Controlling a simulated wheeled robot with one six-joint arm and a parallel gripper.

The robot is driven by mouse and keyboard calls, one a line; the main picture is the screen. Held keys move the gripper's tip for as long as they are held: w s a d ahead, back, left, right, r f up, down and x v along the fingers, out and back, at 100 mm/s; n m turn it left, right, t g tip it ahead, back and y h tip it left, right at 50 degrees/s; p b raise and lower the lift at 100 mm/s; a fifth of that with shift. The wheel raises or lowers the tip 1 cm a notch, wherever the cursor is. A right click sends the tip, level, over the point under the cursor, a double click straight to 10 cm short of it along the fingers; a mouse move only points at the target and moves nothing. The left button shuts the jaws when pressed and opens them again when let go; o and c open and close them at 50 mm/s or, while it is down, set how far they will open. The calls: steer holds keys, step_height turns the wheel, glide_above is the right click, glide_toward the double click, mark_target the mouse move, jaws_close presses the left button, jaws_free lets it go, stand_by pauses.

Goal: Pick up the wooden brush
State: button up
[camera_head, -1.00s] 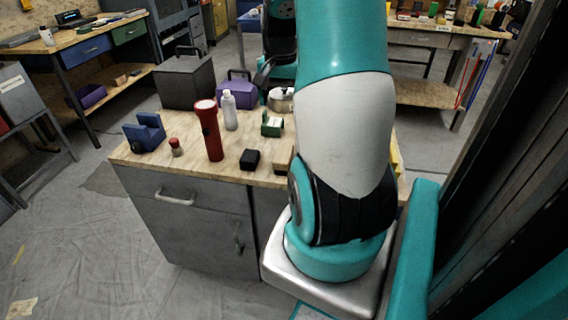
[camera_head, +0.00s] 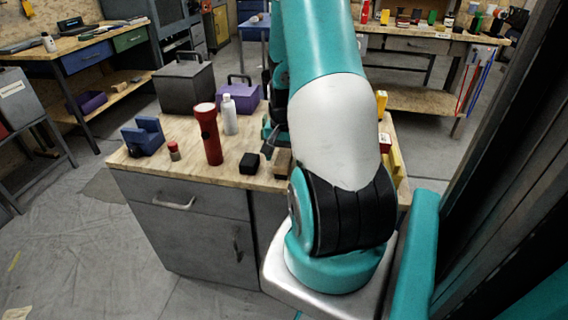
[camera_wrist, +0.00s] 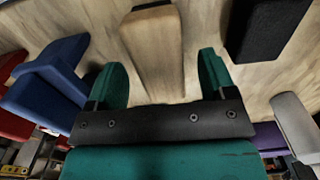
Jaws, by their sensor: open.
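The wooden brush (camera_wrist: 153,50) lies on the worktop as a light brown, block-like shape in the wrist view. Its near end reaches in between the two green fingers of my gripper (camera_wrist: 162,78). The fingers are spread, one on each side, with gaps between them and the wood. In the head view, a small part of what looks like the brush (camera_head: 283,160) shows near the worktop's front edge, beside my arm. My gripper (camera_head: 268,138) is low over the worktop there, mostly hidden by my arm.
A black block (camera_head: 249,163) lies close beside the brush. A red flashlight (camera_head: 209,135), a white bottle (camera_head: 229,114) and a blue holder (camera_head: 143,136) stand to the left. A blue object (camera_wrist: 50,80) is at left in the wrist view. Yellow items (camera_head: 395,163) are right of my arm.

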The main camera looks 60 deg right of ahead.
mark_target(284, 155)
steer(key=shift+f, duration=0.65)
steer(key=c, duration=1)
steer(key=shift+r, duration=0.2)
steer(key=shift+c, duration=0.2)
step_height(284, 155, up, 20)
steer(key=p, duration=0.2)
steer(key=shift+p, duration=0.4)
steer(key=shift+f, duration=0.1)
